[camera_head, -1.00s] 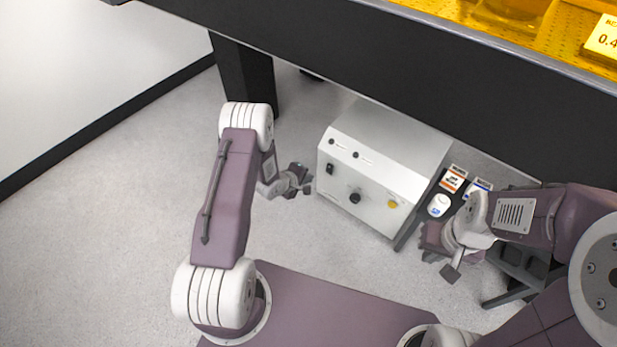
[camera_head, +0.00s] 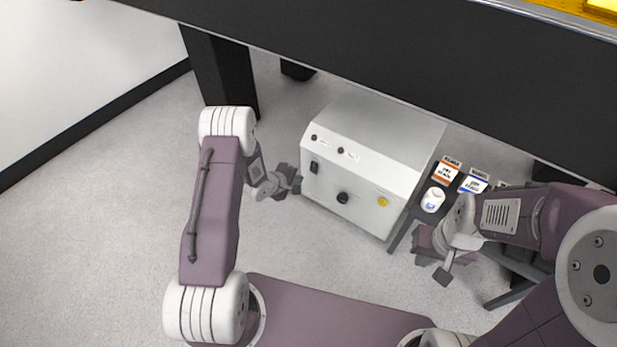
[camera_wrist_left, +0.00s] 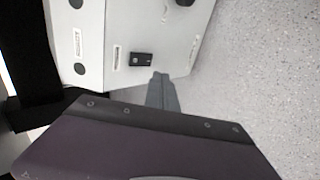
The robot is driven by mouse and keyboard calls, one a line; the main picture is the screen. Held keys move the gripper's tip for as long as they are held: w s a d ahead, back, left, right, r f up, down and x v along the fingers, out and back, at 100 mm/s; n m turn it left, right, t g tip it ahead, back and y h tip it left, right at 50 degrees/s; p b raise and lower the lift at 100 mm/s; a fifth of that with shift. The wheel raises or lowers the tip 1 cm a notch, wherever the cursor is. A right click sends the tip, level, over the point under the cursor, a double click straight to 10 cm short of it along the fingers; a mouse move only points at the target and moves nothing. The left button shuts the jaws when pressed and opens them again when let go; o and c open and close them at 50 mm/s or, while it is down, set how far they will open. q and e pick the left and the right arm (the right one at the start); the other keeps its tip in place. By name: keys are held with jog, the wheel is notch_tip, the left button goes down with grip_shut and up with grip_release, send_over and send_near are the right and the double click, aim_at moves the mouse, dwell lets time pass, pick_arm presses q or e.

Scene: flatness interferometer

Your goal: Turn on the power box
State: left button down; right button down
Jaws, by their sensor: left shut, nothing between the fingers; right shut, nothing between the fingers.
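The power box (camera_head: 363,160) is a white-grey metal cabinet on the floor under the dark table. Its front has a black rocker switch (camera_head: 314,167) at the left, a black knob (camera_head: 343,198) in the middle and a yellow button (camera_head: 383,202) at the right. In the left wrist view the switch (camera_wrist_left: 141,59) lies just beyond the tip of my left gripper (camera_wrist_left: 162,78), which is shut and empty. In the head view my left gripper (camera_head: 297,181) is beside the box's left front edge; I cannot tell whether it touches. My right gripper (camera_head: 443,274) is shut and empty, right of the box.
A dark stand right of the box holds a small white container (camera_head: 433,199) and labelled cards (camera_head: 446,172). The dark table (camera_head: 400,70) overhangs behind, with a table leg (camera_head: 222,75) at the left. The floor at left is clear.

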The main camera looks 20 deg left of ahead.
aim_at(313, 172)
pick_arm(q)
jog(key=w+f+b, duration=0.1)
jog(key=w, duration=0.1)
jog(key=w+d+f+b, duration=0.1)
jog(key=w+b, duration=0.1)
jog(key=w+d+f+b, duration=0.1)
jog(key=w, duration=0.1)
jog(key=shift+w+d+f, duration=0.2)
jog(key=shift+w, duration=0.05)
